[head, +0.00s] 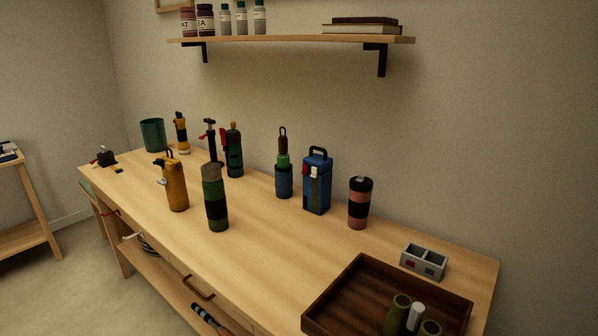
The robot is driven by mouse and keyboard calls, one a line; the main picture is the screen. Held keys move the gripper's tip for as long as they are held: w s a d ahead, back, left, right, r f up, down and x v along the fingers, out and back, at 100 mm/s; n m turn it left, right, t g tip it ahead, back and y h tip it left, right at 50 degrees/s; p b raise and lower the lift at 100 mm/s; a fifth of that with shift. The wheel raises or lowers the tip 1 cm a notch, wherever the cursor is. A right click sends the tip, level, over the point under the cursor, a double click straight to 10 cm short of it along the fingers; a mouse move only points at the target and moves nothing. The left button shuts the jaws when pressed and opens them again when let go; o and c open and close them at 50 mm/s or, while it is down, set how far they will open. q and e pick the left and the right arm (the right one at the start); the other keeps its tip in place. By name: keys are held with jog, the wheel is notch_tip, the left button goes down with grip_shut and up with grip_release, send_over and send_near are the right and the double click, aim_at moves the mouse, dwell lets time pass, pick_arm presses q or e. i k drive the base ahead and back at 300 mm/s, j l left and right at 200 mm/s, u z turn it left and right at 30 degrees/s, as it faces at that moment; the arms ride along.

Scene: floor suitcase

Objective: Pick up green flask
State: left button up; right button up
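Neither of my grippers shows in the head view, and nothing touches the green flask.
Behind stand a blue-and-green bottle (284,182), a blue case (317,190) and a pink-and-black flask (359,210). A dark tray (345,287) holds olive and white cylinders at front right. A grey two-slot box (423,262) is near the wall. Bench right of the flask is clear.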

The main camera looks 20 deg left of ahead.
aim_at(214, 196)
jog(key=u, duration=1.2)
jog(key=i+j+z, duration=0.1)
jog(key=z, duration=1.05)
jog(key=j+z, duration=1.05)
jog(key=j, duration=0.4)
jog(key=k+j, duration=0.1)
jog(key=j, duration=0.5)
jog(key=k+j, duration=0.1)
jog(key=j, duration=0.55)
